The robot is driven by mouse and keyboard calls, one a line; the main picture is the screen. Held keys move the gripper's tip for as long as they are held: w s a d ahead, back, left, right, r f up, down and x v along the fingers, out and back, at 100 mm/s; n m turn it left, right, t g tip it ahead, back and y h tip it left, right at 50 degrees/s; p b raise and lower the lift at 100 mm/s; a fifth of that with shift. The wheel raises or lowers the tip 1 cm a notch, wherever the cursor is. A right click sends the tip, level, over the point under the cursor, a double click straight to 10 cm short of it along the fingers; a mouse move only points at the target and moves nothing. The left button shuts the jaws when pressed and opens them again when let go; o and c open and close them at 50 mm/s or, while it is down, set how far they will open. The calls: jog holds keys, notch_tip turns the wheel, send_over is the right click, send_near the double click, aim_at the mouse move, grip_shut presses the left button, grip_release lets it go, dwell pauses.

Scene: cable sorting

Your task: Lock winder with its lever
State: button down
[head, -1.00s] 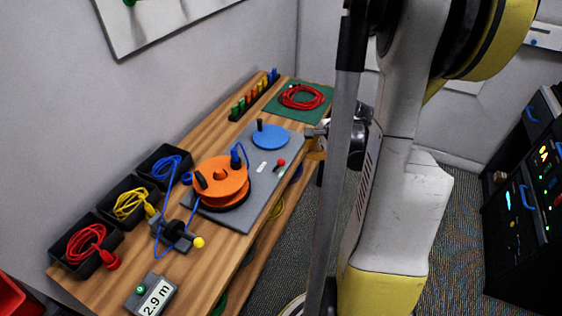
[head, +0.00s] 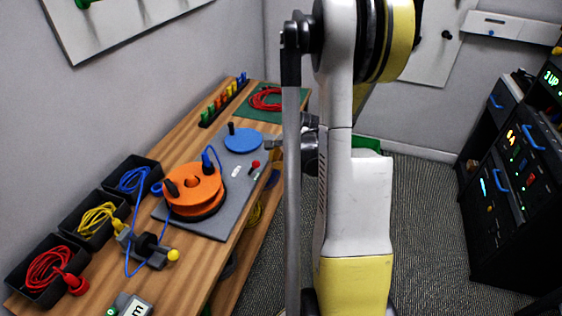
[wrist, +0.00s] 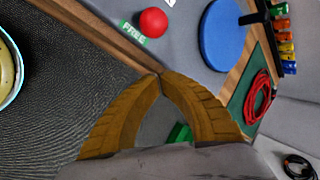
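The winder has an orange reel (head: 193,190) wound with blue cable, on a grey plate (head: 215,222). Its lever has a red knob (head: 255,163) near the plate's right edge. In the wrist view the red knob (wrist: 153,22) is beside a green FREE label (wrist: 132,33). A blue disc (head: 243,139) with a black handle is farther back on the plate; it also shows in the wrist view (wrist: 222,35). My gripper (wrist: 160,74) has its fingertips together with nothing between them, apart from the knob. In the head view my arm hides its fingers.
Bins of red (head: 48,270), yellow (head: 97,218) and blue cable (head: 133,180) line the table's left side. A cable guide (head: 148,250) and a length display (head: 130,306) stand near the front. A green mat (head: 245,108) holds red cable. Dark racks (head: 520,190) stand right.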

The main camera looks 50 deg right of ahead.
aim_at(253, 169)
jog(key=shift+w+a+r+b, duration=0.1)
jog(key=shift+a+r, duration=0.15)
jog(key=shift+a, duration=0.35)
jog(key=shift+w+a+r+b, duration=0.15)
jog(key=shift+a+r, duration=0.15)
jog(key=shift+a, duration=0.35)
jog(key=shift+s+a+r+b, duration=0.1)
jog(key=shift+a+r, duration=0.15)
jog(key=shift+a, duration=0.35)
jog(key=shift+w, duration=0.15)
